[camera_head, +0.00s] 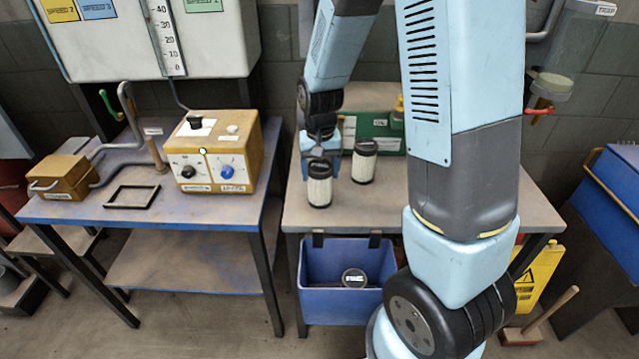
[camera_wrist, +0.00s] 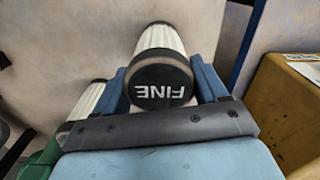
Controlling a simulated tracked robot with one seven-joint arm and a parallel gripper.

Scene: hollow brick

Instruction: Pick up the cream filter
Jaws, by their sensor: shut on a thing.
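A cream pleated filter (camera_head: 319,191) with a dark cap is near the front left of the right-hand table. My gripper (camera_head: 320,145) comes down over its top from above. In the wrist view, the filter's black cap (camera_wrist: 162,88) reads "FINE". The blue fingers of my gripper (camera_wrist: 163,85) are shut on it from both sides. I cannot tell whether its base touches the table. A second, similar cream filter (camera_head: 364,165) stands upright just behind and to the right. It also shows partly in the wrist view (camera_wrist: 88,101), at the left beside a finger.
A blue bin (camera_head: 325,307) hangs at the table's front with a round dark-rimmed item (camera_head: 354,278) inside. A green case (camera_head: 381,131) stands behind the filters. A yellow control box (camera_head: 232,155) is on the left-hand table. The table right of the filters is partly hidden by my arm.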

